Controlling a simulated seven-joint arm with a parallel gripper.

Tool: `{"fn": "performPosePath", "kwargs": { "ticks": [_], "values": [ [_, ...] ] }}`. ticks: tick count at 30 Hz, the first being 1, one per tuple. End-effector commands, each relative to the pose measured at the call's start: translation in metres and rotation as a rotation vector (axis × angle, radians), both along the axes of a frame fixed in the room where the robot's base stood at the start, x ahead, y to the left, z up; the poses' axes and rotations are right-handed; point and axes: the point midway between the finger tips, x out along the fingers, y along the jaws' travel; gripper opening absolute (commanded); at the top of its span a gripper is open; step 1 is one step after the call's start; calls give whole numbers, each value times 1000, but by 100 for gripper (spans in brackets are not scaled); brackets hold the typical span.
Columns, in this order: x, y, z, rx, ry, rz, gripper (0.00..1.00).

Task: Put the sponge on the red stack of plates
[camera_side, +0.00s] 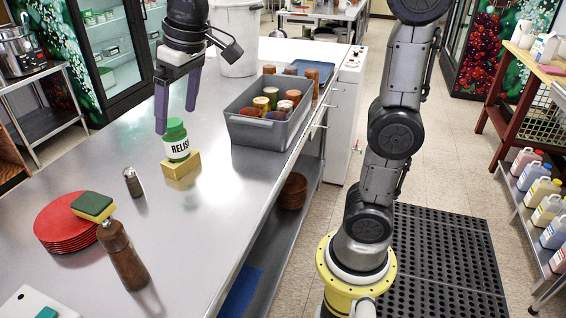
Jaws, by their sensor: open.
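A green and yellow sponge (93,206) lies at the right part of the red stack of plates (58,228) and seems to rest on it, slightly tilted. The pepper mill in front hides a little of this area. My gripper (176,118) points down with its two purple fingers spread apart. It is at the relish jar (177,140), which has a green lid and stands on a yellow block (181,166). The fingertips are near the lid; I cannot tell whether they touch it. Nothing is held off the counter.
A brown pepper mill (122,257) stands close to the plates' right side. A small shaker (132,183) stands behind it. A grey bin (262,130) of cans is right of the jar. The steel counter (205,225) is clear at the front middle.

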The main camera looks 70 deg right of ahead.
Motion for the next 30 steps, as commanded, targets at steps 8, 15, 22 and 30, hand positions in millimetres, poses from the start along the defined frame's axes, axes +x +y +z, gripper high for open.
{"fn": "performPosePath", "kwargs": {
  "ticks": [8, 15, 22, 30],
  "values": [
    [-114, -18, -35, -8, -108, -5, 100],
    [-176, -24, -81, -18, -175, -5, 100],
    [-192, -26, -97, -21, -193, -6, 100],
    [-191, -26, -97, -21, -193, -5, 100]
  ]
}}
